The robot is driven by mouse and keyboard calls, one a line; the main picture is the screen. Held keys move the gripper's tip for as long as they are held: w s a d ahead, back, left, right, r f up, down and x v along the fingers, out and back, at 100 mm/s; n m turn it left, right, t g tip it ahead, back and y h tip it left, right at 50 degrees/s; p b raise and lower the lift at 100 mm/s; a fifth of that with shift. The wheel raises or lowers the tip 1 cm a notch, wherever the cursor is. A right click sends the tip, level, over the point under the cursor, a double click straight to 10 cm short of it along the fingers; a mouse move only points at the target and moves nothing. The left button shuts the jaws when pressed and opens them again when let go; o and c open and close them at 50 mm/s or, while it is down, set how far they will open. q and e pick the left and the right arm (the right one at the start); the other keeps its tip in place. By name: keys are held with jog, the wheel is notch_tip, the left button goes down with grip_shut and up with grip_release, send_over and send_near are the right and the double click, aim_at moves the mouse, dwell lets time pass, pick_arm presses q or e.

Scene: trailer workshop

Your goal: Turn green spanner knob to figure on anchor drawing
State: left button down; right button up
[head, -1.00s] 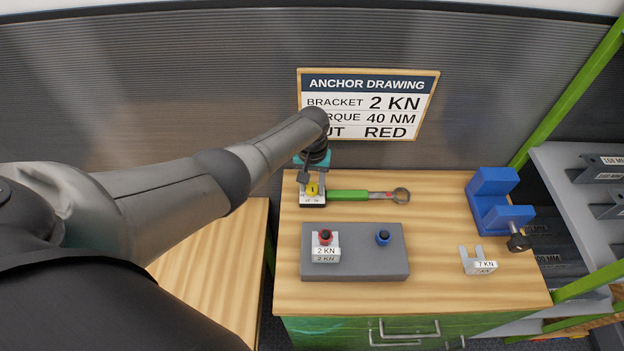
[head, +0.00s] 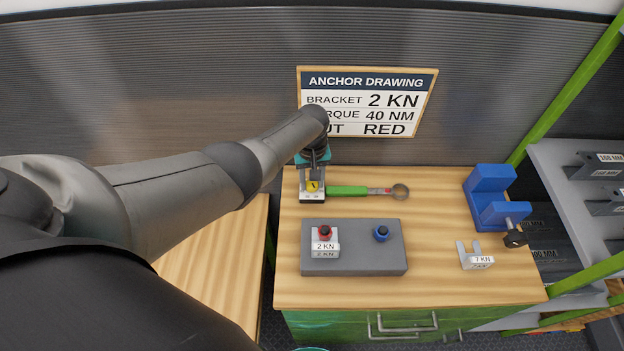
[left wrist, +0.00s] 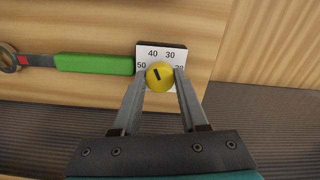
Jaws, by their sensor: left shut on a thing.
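The green spanner (head: 347,190) lies on the wooden bench top, its ring end to the right. At its left end is a white dial plate with a yellow knob (head: 313,185). My left gripper (left wrist: 160,78) is shut on the yellow knob, one finger on each side. In the left wrist view, the knob (left wrist: 159,76) has a black mark leaning up and left, roughly towards 40; 50, 30 and 20 also show. The anchor drawing (head: 368,101) on the wall reads bracket 2 KN, torque 40 NM, nut red; my arm hides some letters. My right gripper's fingers are not visible.
A grey block (head: 355,262) holds a red knob with a 2 KN bracket (head: 325,247) and a blue knob (head: 381,233). A 7 KN bracket (head: 477,260) and a blue clamp (head: 492,200) stand right. The bench between block and clamp is clear.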

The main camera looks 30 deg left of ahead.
pick_arm(q)
jog(key=shift+c, duration=2.2)
grip_release()
jog(key=shift+r, duration=0.15)
jog(key=shift+r+p, duration=0.35)
notch_tip(320, 180, up, 7)
jog(key=p, duration=0.3)
notch_tip(320, 180, up, 6)
jog(key=p, duration=0.2)
send_over(312, 183)
jog(key=shift+r, duration=0.65)
